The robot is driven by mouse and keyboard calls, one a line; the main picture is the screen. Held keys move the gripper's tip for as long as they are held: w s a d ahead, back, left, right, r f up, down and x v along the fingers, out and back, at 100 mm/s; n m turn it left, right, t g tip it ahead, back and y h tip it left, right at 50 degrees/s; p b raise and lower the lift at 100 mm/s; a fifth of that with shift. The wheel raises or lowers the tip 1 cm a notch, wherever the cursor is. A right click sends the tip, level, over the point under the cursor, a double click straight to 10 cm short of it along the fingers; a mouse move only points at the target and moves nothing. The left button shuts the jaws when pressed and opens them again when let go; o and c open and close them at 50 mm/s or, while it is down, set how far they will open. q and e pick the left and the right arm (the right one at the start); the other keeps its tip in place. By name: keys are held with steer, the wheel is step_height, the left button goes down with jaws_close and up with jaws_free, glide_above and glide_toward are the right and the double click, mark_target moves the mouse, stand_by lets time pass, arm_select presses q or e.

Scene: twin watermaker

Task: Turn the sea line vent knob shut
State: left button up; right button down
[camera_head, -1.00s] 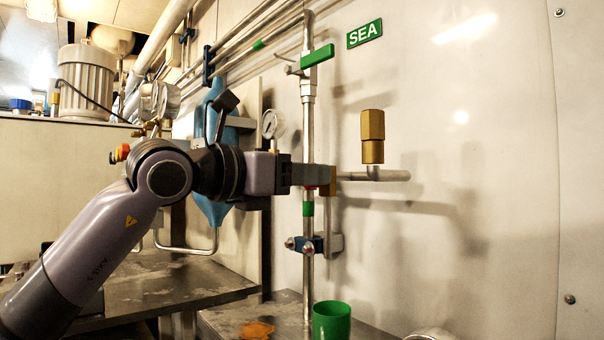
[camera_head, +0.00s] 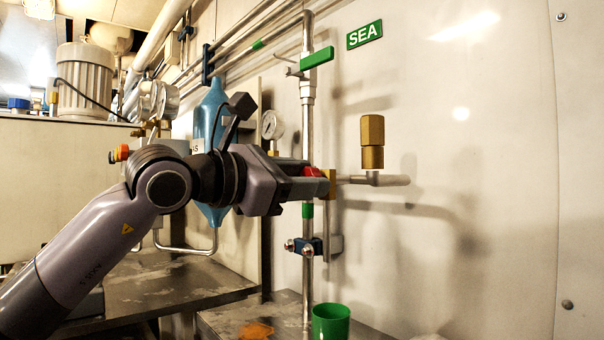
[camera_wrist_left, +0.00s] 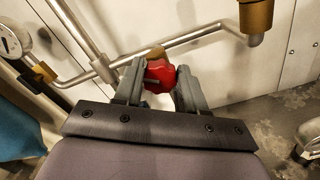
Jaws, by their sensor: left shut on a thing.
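The sea line vent knob is a small red knob (camera_head: 313,171) on the vertical sea pipe (camera_head: 307,255), beside a brass fitting. In the left wrist view the red knob (camera_wrist_left: 160,75) sits between the two fingers. My left gripper (camera_head: 310,172) is shut on the knob, and in the left wrist view the fingers (camera_wrist_left: 160,80) touch it on both sides. The gripper partly hides the knob in the head view. A green SEA label (camera_head: 364,33) is on the wall above right. My right gripper is out of view.
A green lever handle (camera_head: 317,58) is higher on the pipe. A brass cylinder (camera_head: 372,141) stands on a side pipe to the right. A gauge (camera_head: 272,125) is behind my wrist. A green cup (camera_head: 331,321) stands below. The wall at right is clear.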

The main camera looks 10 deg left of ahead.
arm_select(q)
steer(key=shift+f+m+p, duration=0.15)
steer(key=shift+m+p, duration=0.7)
steer(key=shift+m, duration=4.85)
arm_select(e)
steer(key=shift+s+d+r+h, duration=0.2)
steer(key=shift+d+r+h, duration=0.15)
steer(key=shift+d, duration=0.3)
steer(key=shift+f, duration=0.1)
arm_select(q)
steer(key=o, duration=1)
steer(key=shift+s, duration=0.1)
steer(key=shift+v, duration=3.55)
